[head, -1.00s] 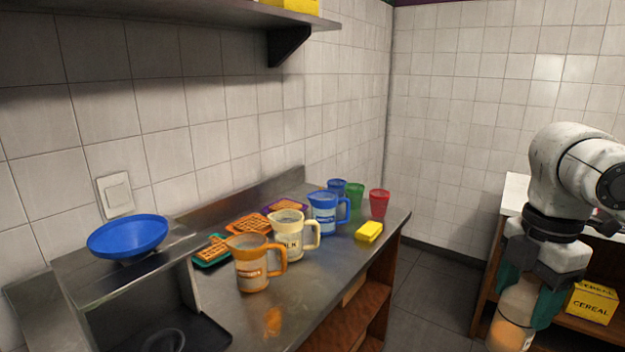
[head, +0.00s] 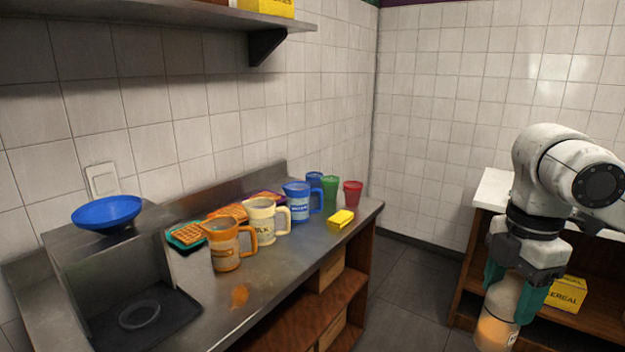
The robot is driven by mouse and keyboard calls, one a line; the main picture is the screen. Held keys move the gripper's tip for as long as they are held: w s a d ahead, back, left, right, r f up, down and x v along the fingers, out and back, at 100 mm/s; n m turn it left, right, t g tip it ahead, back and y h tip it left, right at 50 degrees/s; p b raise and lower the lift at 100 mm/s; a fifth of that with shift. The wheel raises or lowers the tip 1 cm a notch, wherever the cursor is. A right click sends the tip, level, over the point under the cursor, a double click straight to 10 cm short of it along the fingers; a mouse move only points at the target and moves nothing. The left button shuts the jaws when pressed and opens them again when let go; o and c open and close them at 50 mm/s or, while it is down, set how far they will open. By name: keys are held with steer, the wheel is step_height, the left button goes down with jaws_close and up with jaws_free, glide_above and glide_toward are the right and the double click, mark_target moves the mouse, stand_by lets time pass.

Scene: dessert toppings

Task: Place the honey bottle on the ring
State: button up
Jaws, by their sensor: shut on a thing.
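My gripper (head: 515,283) is at the right of the head view, pointing down, with its teal fingers shut on a bottle. The bottle (head: 497,318) has a pale upper part and an orange-yellow lower part, and it hangs upright above the floor, away from the counter. A dark ring (head: 139,314) lies on a black tray at the lower left, on the steel counter's left part. The ring looks empty. My gripper and the bottle are far to the right of the ring.
Orange (head: 225,247), cream (head: 262,224) and blue (head: 298,205) jugs stand on the counter (head: 285,262), with waffles, cups and a yellow block (head: 341,219). A blue bowl (head: 106,212) sits on the raised ledge. A cereal box (head: 566,294) is on a shelf at right.

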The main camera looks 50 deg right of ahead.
steer(key=shift+w, duration=0.45)
steer(key=w+a+f+m, duration=0.3)
steer(key=w+f, duration=0.2)
steer(key=w, duration=0.5)
steer(key=w+a+f+m, duration=0.25)
steer(key=w+f, duration=0.25)
steer(key=w, duration=0.5)
steer(key=w+a+f+m, duration=0.2)
steer(key=w+a+f, duration=0.2)
steer(key=a+f, duration=0.7)
steer(key=w+a+f+m, duration=0.25)
steer(key=a+f, duration=0.55)
steer(key=a, duration=0.6)
step_height(320, 180, down, 9)
steer(key=s, duration=0.1)
steer(key=shift+s, duration=0.25)
steer(key=shift+d, duration=0.1)
